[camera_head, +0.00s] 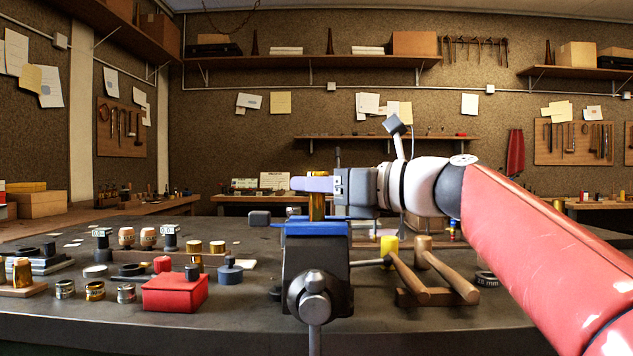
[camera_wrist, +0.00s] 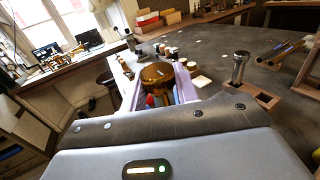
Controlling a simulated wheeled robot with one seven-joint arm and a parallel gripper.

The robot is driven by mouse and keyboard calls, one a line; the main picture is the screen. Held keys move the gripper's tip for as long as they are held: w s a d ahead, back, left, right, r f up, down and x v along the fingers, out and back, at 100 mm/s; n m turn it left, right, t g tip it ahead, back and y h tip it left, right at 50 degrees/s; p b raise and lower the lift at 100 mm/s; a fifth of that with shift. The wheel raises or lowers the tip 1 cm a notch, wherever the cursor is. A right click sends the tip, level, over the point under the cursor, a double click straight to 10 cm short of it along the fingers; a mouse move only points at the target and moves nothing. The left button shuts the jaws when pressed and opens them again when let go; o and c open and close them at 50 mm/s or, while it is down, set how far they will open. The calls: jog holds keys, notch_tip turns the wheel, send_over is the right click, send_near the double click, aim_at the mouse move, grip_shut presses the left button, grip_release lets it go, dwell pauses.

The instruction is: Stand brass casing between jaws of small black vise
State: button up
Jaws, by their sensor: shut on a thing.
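The brass casing (camera_head: 317,208) stands upright between the lilac fingers of my gripper (camera_head: 313,184), which is shut on it. In the head view the casing is directly over the blue jaws (camera_head: 316,229) of the black vise (camera_head: 318,265). Its lower end meets the top edge of the blue jaws in the picture; I cannot tell whether it is between them or behind the front one. In the wrist view the round brass top of the casing (camera_wrist: 157,74) shows between the fingers (camera_wrist: 160,85).
A red box (camera_head: 174,293) and several small brass and dark parts stand left of the vise. Wooden-handled mallets (camera_head: 425,275) on a wooden stand and a yellow cylinder (camera_head: 390,249) are to its right. The dark bench (camera_head: 240,325) is bare along its front.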

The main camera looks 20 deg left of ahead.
jog(key=shift+f+b, duration=0.45)
jog(key=shift+f, duration=0.35)
jog(key=o, duration=1.2)
jog(key=v, duration=0.8)
jog(key=shift+a, duration=0.1)
